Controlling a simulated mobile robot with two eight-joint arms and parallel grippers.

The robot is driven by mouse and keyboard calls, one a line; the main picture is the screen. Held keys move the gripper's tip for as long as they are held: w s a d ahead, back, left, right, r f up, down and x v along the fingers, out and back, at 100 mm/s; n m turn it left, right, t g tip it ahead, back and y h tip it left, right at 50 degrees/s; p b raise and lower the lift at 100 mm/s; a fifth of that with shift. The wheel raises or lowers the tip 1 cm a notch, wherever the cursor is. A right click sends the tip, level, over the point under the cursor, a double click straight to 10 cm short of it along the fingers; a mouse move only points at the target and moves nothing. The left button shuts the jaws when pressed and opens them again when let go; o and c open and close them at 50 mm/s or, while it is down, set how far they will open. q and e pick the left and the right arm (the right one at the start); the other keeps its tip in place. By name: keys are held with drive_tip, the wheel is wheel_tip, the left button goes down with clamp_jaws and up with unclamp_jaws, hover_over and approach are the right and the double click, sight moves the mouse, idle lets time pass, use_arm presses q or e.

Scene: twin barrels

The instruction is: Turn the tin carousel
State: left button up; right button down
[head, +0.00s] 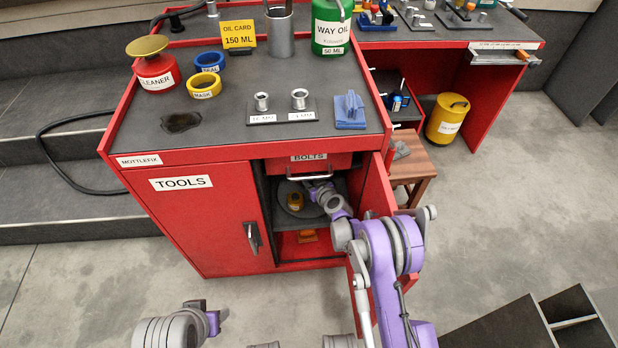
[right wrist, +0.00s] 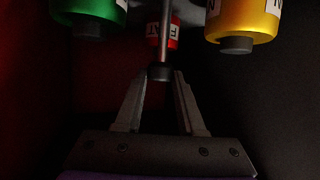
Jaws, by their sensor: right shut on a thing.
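The tin carousel (head: 291,216) is a round grey turntable inside the open right compartment of the red cabinet. A yellow tin (head: 295,201) stands on it. In the right wrist view a green tin (right wrist: 88,14), a yellow tin (right wrist: 242,24) and a small red tin (right wrist: 161,32) surround a thin dark post (right wrist: 165,45). My right gripper (right wrist: 158,78) reaches into the compartment and is shut on this post, low between the tins. In the head view my right arm hides part of the carousel. My left gripper (head: 214,318) is low at the bottom left, outside the cabinet; its fingers are unclear.
The cabinet door (head: 376,200) stands open close beside my right arm. The BOLTS drawer (head: 308,163) is just above the opening. The closed TOOLS door (head: 205,215) is to the left. A wooden stool (head: 412,168) stands to the right. The floor in front is mostly clear.

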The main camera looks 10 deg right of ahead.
idle(0.5)
drive_tip(key=c, duration=0.5)
unclamp_jaws()
